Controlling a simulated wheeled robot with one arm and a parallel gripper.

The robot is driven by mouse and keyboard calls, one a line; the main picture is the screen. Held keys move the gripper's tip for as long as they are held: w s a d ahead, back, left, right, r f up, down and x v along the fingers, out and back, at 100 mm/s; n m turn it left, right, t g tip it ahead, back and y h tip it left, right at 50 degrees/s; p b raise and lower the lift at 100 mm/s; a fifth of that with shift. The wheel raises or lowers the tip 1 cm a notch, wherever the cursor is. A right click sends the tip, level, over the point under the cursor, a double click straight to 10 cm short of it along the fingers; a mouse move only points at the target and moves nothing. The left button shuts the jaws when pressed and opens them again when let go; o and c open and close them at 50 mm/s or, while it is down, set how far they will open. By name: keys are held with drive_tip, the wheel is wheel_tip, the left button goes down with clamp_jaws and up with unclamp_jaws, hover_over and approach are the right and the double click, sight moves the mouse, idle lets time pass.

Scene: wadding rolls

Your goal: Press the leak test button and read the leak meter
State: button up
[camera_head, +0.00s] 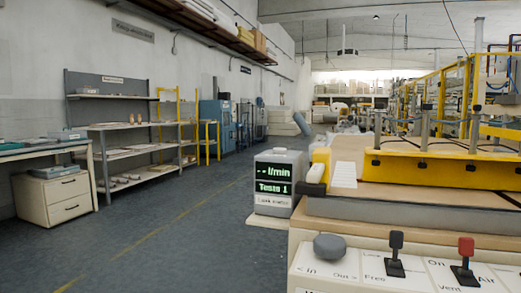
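The leak meter (273,183) is a grey box with dark displays, left of the machine near the picture's middle. Its green upper line reads "--l/min", with no number, and its second line reads "Teste 1". A white label (273,200) below is too small to read surely. I cannot pick out a button marked as leak test. A small white part (315,173) sits by a yellow block at the machine's near left corner; I cannot tell what it is. My gripper is not in view.
A white control panel (345,272) in front holds a grey knob (330,247) marked "In" and "Out", a black lever (395,254) and a red-topped lever (465,262). A yellow-framed machine (440,168) fills the right. Shelves (130,152) and drawers (55,195) stand left; the floor between is clear.

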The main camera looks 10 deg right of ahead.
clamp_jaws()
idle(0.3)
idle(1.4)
